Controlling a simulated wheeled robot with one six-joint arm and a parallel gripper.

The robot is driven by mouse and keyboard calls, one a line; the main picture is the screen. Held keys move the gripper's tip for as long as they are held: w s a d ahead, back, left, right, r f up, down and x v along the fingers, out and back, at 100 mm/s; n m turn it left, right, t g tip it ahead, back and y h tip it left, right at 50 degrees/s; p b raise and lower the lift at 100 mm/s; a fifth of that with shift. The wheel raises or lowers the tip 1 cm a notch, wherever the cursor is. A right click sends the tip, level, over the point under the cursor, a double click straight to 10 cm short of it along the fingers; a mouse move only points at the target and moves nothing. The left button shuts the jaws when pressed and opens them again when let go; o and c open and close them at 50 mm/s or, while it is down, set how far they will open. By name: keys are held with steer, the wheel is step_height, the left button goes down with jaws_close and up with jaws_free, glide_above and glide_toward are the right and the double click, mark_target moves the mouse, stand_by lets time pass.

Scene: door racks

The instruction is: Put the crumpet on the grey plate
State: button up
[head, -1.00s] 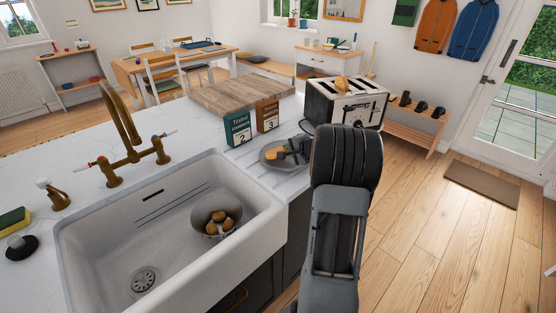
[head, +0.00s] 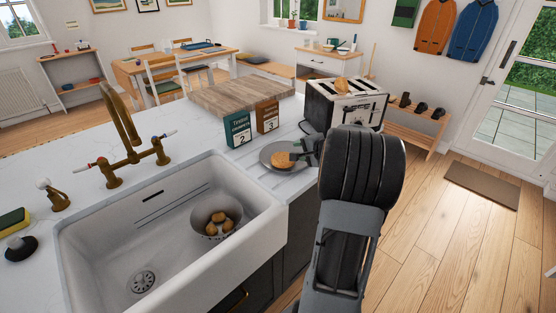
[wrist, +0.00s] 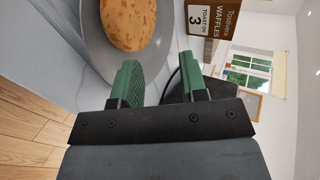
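The crumpet (head: 283,160), round and golden brown, lies on the grey plate (head: 268,149) on the counter right of the sink. In the wrist view the crumpet (wrist: 128,22) shows at the top, with the bare rim of the grey plate (wrist: 95,45) around it. My gripper (head: 304,155) is just right of the crumpet in the head view. In the wrist view the green fingers of my gripper (wrist: 158,82) stand apart with nothing between them, clear of the crumpet. My arm hides part of the counter.
A toaster (head: 343,106) with a browned piece (head: 342,84) on top stands behind my gripper. A teal box (head: 238,130) and a brown box (head: 267,117) stand behind the plate, before a wooden board (head: 240,90). A bowl (head: 204,218) with several brown items is in the sink.

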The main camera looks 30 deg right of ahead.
steer(key=shift+v, duration=0.9)
step_height(320, 180, up, 7)
steer(key=s+p, duration=0.2)
steer(key=p, duration=0.2)
steer(key=shift+s+r, duration=0.2)
steer(key=shift+s, duration=0.1)
steer(key=shift+d, duration=0.1)
